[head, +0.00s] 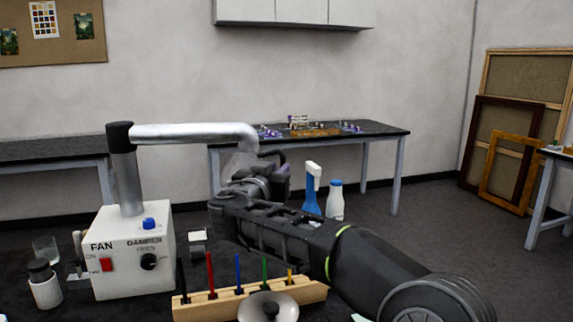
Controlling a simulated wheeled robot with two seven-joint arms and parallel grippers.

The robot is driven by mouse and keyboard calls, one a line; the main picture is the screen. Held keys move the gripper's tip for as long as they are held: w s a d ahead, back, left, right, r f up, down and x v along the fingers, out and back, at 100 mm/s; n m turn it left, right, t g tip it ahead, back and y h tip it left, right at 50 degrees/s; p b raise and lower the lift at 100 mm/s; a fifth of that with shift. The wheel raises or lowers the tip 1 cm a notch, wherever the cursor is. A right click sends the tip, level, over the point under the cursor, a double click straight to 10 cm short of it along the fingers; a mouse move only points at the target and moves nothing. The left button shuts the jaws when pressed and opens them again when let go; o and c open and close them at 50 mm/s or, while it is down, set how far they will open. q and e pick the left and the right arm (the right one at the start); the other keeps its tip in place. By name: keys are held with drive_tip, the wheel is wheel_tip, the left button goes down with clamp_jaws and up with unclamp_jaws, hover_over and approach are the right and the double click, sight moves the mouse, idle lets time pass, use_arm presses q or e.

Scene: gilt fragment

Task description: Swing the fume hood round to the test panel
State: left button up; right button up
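The fume hood is a silver arm (195,132) on an upright post (128,180), with a pale, see-through hood (238,164) hanging at its right end. The post rises from a white box (135,262) marked FAN and DAMPER, with a red switch, a black knob and a blue knob on top. My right gripper (272,160) is at the hood's right side, at the far end of my dark arm. Its fingertips are mostly hidden, so I cannot tell whether it grips or touches the hood. I cannot pick out the test panel. My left gripper is out of view.
A wooden rack (205,309) of coloured sticks and a round, knobbed metal lid (268,308) are at the front. A blue spray bottle (312,190) and white bottle (335,201) stand behind my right arm. A jar (44,288) and glass (46,249) are left of the box.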

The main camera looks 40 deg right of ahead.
drive_tip(key=p+x, duration=0.2)
drive_tip(key=x, duration=0.6)
drive_tip(key=shift+p, duration=0.35)
drive_tip(key=shift+a, duration=0.1)
drive_tip(key=shift+c, duration=0.5)
clamp_jaws()
idle(0.4)
